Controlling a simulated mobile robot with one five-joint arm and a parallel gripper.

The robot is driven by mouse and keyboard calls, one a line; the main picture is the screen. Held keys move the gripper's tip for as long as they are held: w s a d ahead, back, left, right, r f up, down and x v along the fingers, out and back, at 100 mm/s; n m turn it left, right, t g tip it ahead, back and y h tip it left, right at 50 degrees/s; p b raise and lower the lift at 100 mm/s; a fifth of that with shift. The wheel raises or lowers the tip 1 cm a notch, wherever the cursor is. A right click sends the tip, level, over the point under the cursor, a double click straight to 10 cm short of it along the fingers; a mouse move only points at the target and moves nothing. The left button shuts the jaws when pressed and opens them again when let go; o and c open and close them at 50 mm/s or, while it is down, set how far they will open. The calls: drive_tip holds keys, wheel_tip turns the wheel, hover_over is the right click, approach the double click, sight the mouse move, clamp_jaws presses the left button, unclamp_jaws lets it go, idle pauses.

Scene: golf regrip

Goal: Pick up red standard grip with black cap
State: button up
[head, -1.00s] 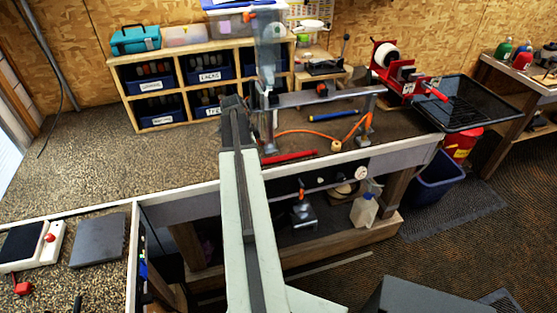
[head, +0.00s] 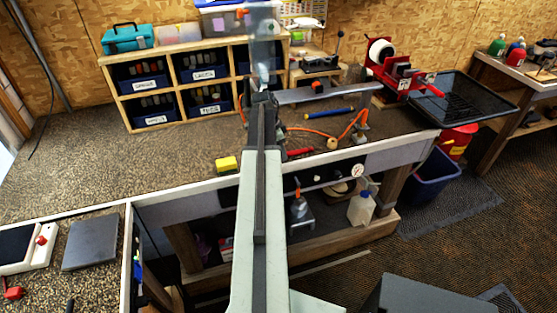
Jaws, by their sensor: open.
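A red grip (head: 301,152) lies on the bench near its front edge, just right of my arm. My arm hides its left part, and I cannot make out a black cap. My gripper (head: 262,98) is at the far end of my arm, above the bench and beyond the red grip in the picture. It is open, its fingers are hard to make out, and I see nothing held in it.
A yellow block (head: 226,164) lies left of my arm. A clear upright column (head: 266,40) stands beyond my gripper.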

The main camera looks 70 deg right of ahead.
drive_tip(key=shift+f, duration=0.5)
clamp_jaws()
